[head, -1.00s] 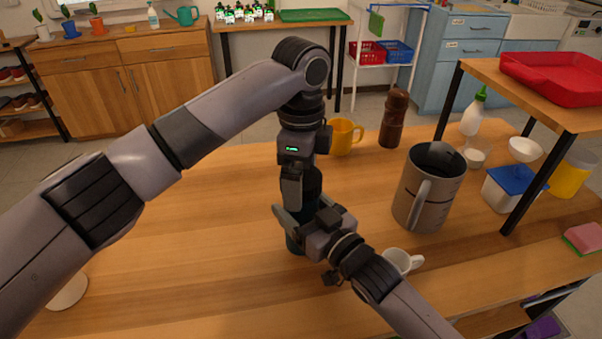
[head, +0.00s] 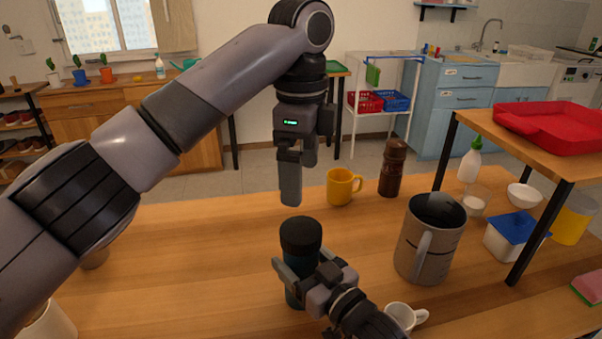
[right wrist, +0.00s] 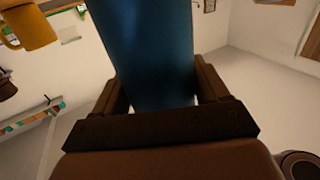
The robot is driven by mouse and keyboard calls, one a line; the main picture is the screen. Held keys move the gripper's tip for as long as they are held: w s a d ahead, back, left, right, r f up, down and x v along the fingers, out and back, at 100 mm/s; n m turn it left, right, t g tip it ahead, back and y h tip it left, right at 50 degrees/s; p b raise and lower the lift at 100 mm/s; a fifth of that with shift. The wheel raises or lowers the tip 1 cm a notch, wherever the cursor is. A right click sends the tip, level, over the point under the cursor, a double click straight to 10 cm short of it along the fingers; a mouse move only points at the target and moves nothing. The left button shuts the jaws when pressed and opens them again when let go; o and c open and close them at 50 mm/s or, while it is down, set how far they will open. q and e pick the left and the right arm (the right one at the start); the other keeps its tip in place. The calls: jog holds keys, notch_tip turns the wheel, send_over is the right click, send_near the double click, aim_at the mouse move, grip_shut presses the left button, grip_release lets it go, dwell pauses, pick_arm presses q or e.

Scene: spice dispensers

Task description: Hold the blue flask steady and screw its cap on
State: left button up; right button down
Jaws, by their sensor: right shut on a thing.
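The blue flask (head: 293,292) stands upright on the wooden table, dark teal in the head view. Its black cap (head: 301,236) sits on top; how tightly it is seated cannot be told. My right gripper (head: 308,277) is shut around the flask's body from the front right. In the right wrist view the flask (right wrist: 152,50) rises between the two fingers. My left gripper (head: 298,178) hangs fingers-down above the cap, clear of it. Its fingers are apart with nothing between them. The flask's lower front is partly hidden by my right gripper.
A large grey mug (head: 428,245) and a small white cup (head: 405,316) stand right of the flask. A yellow mug (head: 340,187) and a brown grinder (head: 391,168) stand behind. A raised shelf with a red tray (head: 560,128) is at right.

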grip_release()
jog(key=shift+s, duration=0.1)
jog(key=shift+v, duration=3.55)
